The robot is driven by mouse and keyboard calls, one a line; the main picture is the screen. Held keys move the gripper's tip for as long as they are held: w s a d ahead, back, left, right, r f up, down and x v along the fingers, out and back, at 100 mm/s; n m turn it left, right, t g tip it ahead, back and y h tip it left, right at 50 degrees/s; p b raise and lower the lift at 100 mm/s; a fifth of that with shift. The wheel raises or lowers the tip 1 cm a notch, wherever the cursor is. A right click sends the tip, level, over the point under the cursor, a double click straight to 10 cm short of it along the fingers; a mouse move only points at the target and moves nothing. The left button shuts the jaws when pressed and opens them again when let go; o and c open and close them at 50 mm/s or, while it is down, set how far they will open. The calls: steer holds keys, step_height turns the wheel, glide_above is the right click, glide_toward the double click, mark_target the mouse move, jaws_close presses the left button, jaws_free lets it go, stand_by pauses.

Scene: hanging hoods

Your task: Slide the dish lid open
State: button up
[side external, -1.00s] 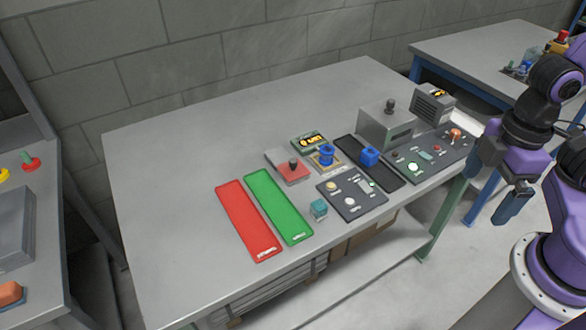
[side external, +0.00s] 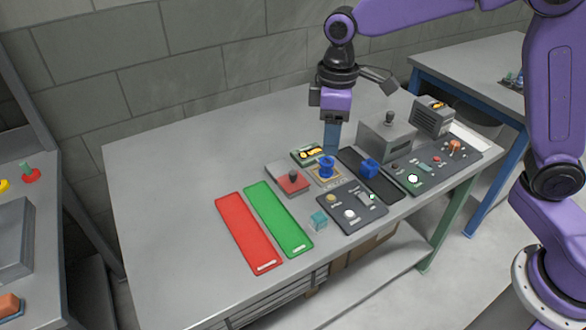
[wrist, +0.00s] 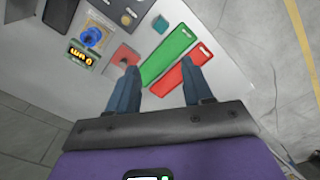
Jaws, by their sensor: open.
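A low grey dish with a red part and a dark knob on top, apparently the lidded dish (side external: 290,180), sits on the grey table between the green strip and the blue spool. It also shows in the wrist view (wrist: 123,57), just beyond the left fingertip. How far its lid covers it is hard to tell. My gripper (side external: 331,140) points down above the back of the table, behind the spool, and touches nothing I can see. In the wrist view my gripper (wrist: 160,70) has its two fingers apart with nothing between them.
A blue spool (side external: 327,167) and a yellow-lit display (side external: 308,154) stand close to the dish. Red (side external: 246,232) and green strips lie left; the table's far left is clear.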

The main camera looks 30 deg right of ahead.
steer(key=m, duration=0.1)
glide_above(293, 172)
step_height(293, 172, down, 4)
step_height(293, 172, down, 18)
steer(key=shift+r, duration=0.15)
jaws_close()
